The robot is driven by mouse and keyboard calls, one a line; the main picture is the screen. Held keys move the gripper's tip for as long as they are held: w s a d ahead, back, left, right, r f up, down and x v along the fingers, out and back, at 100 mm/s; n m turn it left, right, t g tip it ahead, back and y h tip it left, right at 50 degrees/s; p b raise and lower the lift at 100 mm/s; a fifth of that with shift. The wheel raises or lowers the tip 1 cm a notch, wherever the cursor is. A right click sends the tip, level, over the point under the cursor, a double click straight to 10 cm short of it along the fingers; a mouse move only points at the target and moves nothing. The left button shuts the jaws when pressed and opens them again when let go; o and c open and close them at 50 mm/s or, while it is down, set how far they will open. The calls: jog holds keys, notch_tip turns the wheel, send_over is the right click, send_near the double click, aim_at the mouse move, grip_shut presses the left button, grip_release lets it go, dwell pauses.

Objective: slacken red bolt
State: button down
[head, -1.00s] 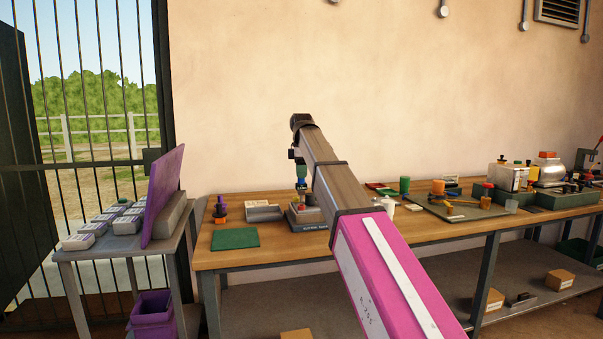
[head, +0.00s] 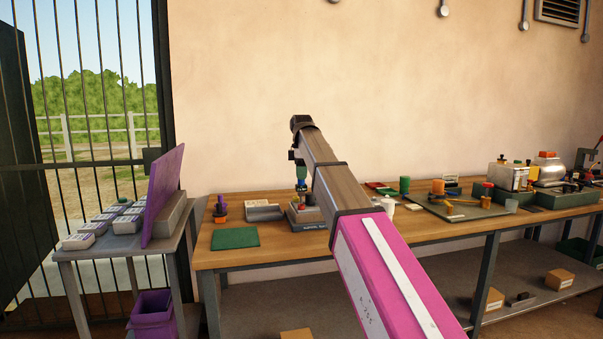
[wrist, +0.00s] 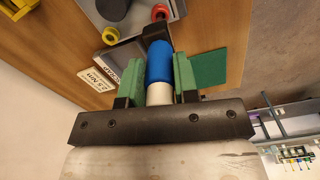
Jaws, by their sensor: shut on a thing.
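My gripper (head: 302,183) hangs over the grey fixture block (head: 311,227) on the bench. In the wrist view, the gripper's green-padded fingers (wrist: 161,75) are shut on a blue-and-white cylindrical tool (wrist: 159,60), one pad on each side. A red bolt (head: 301,207) shows just below the gripper in the head view. The wrist view has a red round part (wrist: 160,11) on the grey block beyond the tool.
A green mat (head: 235,238) lies left of the fixture. A purple-and-orange item (head: 221,210) and a grey tray (head: 263,212) stand behind the mat. A white cup (head: 388,206) and a tool tray (head: 460,208) are to the right. A purple panel (head: 162,195) rises at left.

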jog(key=shift+f, duration=0.75)
jog(key=c, duration=0.8)
grip_release()
jog(key=shift+r, duration=0.1)
